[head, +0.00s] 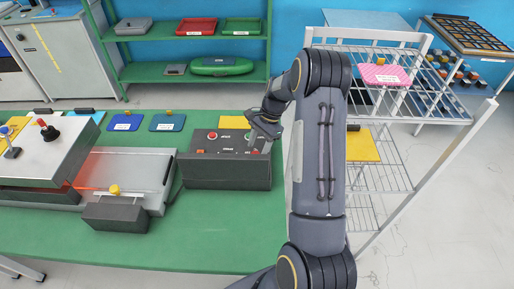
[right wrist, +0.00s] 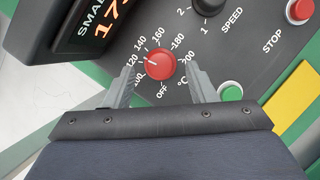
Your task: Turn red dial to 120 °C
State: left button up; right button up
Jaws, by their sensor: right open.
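The red dial (right wrist: 160,66) sits on a dark control panel (right wrist: 240,60), ringed by white temperature marks and OFF. A white line on its left side points toward the 120–140 side; the exact setting is hard to read. My right gripper (right wrist: 162,82) is open, with one finger on each side of the dial; I cannot tell whether either touches it. In the head view the right gripper (head: 266,132) is over the right end of the control box (head: 225,176). A display (right wrist: 92,22) shows orange digits starting with 17, partly cut off. My left gripper is not in view.
Near the dial are a black speed knob (right wrist: 208,5), a red stop button (right wrist: 299,11) and a green button (right wrist: 230,93). A grey press machine (head: 45,160) stands left on the green table (head: 200,235). A wire rack (head: 385,175) stands right.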

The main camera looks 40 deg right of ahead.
jog(key=shift+x, duration=0.9)
jog(key=c, duration=1)
jog(key=shift+o, duration=0.2)
jog(key=shift+w+f+n+g+b, duration=0.15)
jog(key=shift+f+n+g+b, duration=0.2)
jog(key=shift+n+b, duration=0.45)
jog(key=shift+r+n+g, duration=0.25)
jog(key=shift+r+n, duration=0.05)
jog(key=shift+n, duration=0.5)
jog(key=o, duration=1)
jog(key=shift+c, duration=0.2)
